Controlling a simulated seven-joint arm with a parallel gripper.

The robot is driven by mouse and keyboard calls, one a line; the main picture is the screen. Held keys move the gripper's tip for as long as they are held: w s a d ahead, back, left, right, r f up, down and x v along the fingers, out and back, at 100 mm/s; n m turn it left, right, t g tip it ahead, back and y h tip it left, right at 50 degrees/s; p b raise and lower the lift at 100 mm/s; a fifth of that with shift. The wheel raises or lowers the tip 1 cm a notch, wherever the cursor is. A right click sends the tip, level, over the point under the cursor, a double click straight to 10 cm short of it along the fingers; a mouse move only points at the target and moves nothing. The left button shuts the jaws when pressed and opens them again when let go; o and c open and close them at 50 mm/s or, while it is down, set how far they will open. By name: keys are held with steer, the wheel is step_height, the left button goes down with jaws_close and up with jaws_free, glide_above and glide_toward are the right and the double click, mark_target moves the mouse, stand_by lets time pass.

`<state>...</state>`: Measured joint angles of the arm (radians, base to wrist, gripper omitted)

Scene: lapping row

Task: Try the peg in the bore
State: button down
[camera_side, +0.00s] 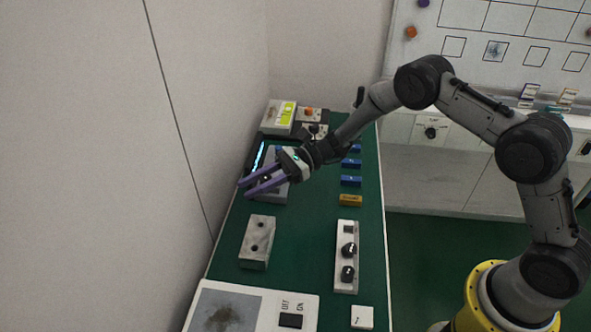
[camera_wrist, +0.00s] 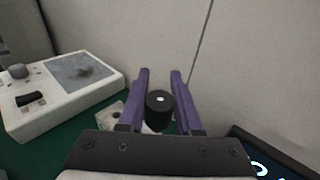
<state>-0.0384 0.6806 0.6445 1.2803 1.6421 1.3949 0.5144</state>
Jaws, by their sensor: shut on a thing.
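My gripper (camera_side: 244,189) has two purple fingers and is above the left side of the green bench. In the wrist view my gripper (camera_wrist: 160,72) is shut on a black knob-like peg handle (camera_wrist: 159,102) with a pale dot on top. The rest of the peg is not clearly seen. A grey block with two dark bores (camera_side: 257,243) lies on the bench, nearer the camera than my gripper. It is partly hidden in the wrist view (camera_wrist: 115,112). Another grey block (camera_side: 277,194) lies below my gripper, partly covered by it.
A white rack (camera_side: 346,288) holds two black-knobbed pegs (camera_side: 348,250) and has one dark empty-looking place. Blue and yellow blocks (camera_side: 350,200) line the right side. A white box with a stained panel (camera_side: 261,303) stands at the front. The wall is close on the left.

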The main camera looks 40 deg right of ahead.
steer(key=shift+n+g, duration=0.3)
steer(key=shift+g, duration=0.3)
steer(key=a, duration=0.1)
steer(key=s+a, duration=0.2)
steer(key=shift+a+f, duration=0.3)
steer(key=shift+f, duration=2.85)
steer(key=shift+f, duration=0.8)
stand_by(1.2)
steer(key=shift+r, duration=0.4)
stand_by(1.5)
